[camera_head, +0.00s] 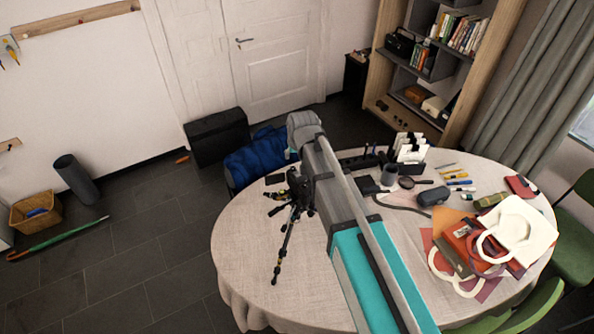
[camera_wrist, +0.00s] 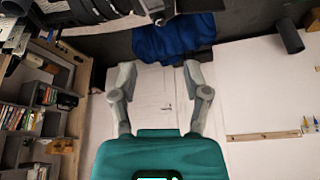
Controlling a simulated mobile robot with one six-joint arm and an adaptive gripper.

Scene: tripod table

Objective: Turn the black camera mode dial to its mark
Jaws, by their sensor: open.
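The black camera (camera_head: 298,186) sits on a small tripod (camera_head: 284,240) near the table's left edge in the head view, just left of my arm. In the wrist view the black camera (camera_wrist: 85,10) fills part of the top left edge, cut off by the frame. Its mode dial and the mark cannot be made out in either view. My gripper (camera_wrist: 159,72) is open and empty, its two grey fingers apart. The camera lies beyond the left fingertip in the picture, not between the fingers. In the head view my arm hides the fingers.
The round table (camera_head: 245,250) has a pale cloth. Green chairs (camera_head: 580,235) stand at the right. The cloth left of the tripod is clear.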

